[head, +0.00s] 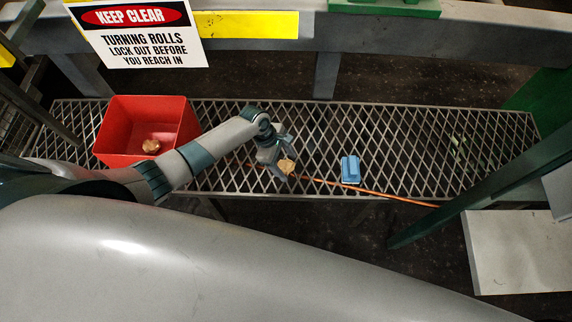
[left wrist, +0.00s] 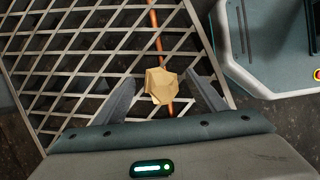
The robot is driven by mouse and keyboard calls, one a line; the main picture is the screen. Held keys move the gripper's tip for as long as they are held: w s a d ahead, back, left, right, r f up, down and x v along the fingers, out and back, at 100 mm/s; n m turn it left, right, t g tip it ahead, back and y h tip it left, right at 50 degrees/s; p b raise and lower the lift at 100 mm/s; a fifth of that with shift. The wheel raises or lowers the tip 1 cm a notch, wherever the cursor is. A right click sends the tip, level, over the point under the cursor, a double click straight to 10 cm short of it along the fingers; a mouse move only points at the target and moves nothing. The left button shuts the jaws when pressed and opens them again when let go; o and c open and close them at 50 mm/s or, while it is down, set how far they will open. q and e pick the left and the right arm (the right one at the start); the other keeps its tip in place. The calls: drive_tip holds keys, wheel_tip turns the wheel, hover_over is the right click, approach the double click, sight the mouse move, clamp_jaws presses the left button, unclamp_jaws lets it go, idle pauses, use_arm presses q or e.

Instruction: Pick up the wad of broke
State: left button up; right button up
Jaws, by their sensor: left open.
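A crumpled tan wad of broke (head: 287,166) lies on the metal grating, over the orange cord. It also shows in the left wrist view (left wrist: 161,86), between the two fingers of my left gripper. My left gripper (head: 281,171) is open, with its fingers spread to either side of the wad; I see a gap between the wad and each finger in the left wrist view (left wrist: 163,92). A second tan wad (head: 151,146) lies inside the red bin (head: 188,128) at the left. My right gripper is not in view.
A blue block-like object (head: 350,169) sits on the grating (head: 420,135) to the right of the wad. The orange cord (head: 385,195) runs along the grating's near edge. A keep-clear sign (head: 140,35) hangs at the back left. Green frame members stand at the right.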

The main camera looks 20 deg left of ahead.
sight(291, 166)
use_arm(q)
drive_tip(key=c, duration=1.1)
drive_tip(key=shift+r, duration=0.1)
